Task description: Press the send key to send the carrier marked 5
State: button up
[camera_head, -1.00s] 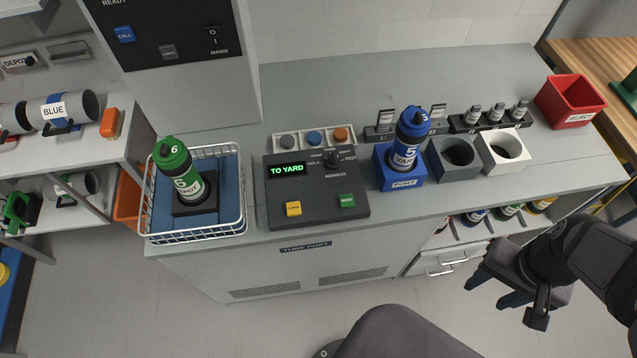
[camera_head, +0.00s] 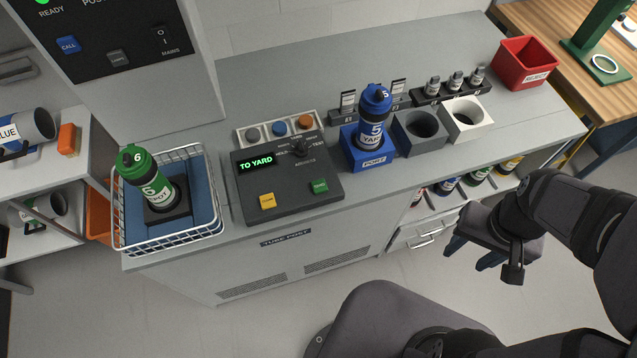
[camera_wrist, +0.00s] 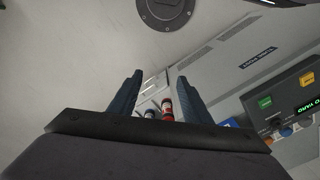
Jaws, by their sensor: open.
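The blue carrier marked 5 (camera_head: 375,115), labelled YARD, stands upright in the blue PORT block (camera_head: 376,160). The dark control panel (camera_head: 290,205) is left of it, with a lit display (camera_head: 257,164) reading TO YARD. A yellow key (camera_head: 267,201) and a green key (camera_head: 319,186) are near its front edge; their small lettering is too small to read. The keys also show in the wrist view, green (camera_wrist: 265,103) and yellow (camera_wrist: 307,80). My gripper (camera_head: 472,256) is open and empty, in front of the cabinet, right of and away from the panel. Its blue fingers (camera_wrist: 160,78) are spread.
A green carrier marked 6 (camera_head: 150,180) stands in a wire basket (camera_head: 210,228) at left. Grey (camera_head: 405,146) and white (camera_head: 480,134) holders stand right of the port, with a red bin (camera_head: 528,64) beyond. Floor before the cabinet is mostly free.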

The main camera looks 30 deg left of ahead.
grip_shut()
dwell(1.9)
